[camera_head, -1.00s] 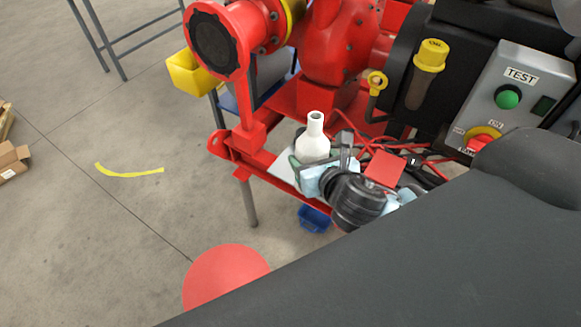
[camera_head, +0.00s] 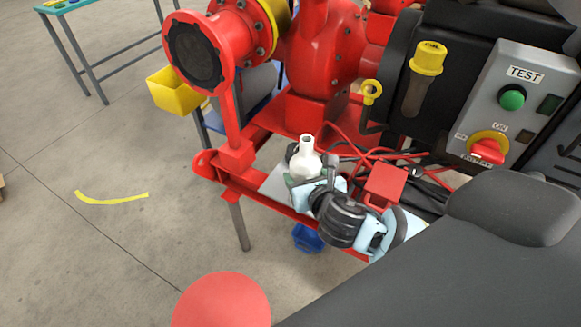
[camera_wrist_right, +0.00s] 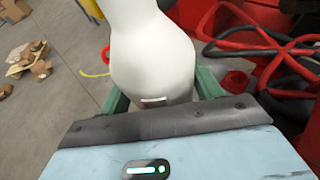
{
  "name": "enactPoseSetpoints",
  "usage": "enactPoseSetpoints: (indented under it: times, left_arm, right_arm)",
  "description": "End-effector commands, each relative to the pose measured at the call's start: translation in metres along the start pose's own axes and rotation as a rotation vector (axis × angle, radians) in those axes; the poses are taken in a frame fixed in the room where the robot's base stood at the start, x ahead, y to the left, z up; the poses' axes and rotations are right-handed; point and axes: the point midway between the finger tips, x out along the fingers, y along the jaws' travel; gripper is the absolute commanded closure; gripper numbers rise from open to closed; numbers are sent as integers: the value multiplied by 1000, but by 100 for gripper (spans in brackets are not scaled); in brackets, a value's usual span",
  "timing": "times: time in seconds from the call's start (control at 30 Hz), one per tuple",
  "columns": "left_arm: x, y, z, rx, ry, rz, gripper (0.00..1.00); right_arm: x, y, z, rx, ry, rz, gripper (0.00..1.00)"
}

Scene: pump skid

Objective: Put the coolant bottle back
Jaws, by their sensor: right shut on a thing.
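The white coolant bottle (camera_head: 305,163) stands roughly upright at the red skid's front edge, with its narrow neck up. It fills the upper middle of the right wrist view (camera_wrist_right: 152,60). My right gripper (camera_head: 297,181) is shut on it, with green fingers on both sides of its lower body, seen in the right wrist view (camera_wrist_right: 160,98). The bottle's base is hidden by the gripper, so I cannot tell whether it touches the pale plate (camera_head: 272,186) beneath. My left gripper is not in view.
The red pump (camera_head: 318,60) stands behind the bottle. Red and black cables and a red box (camera_head: 384,187) lie right of it. A grey test panel (camera_head: 500,100) is farther right.

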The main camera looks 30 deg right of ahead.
Motion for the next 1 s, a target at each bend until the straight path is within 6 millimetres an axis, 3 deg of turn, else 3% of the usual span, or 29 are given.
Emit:
enactPoseSetpoints:
  times: [0.1, 0.3, 0.77, 0.9, 1.0]
  left_arm:
    - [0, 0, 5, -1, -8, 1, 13]
    - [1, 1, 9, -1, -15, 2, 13]
    - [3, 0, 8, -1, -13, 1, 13]
    - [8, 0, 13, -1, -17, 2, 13]
    - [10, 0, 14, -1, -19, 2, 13]
  right_arm:
    - [26, 4, 10, 3, -6, -1, 65]
    - [57, 8, 20, 1, -5, 0, 65]
    - [76, 11, 26, 2, -6, 1, 65]
    - [82, 12, 1, 0, 2, 2, 65]
    - [87, 11, -8, -1, -1, 0, 65]
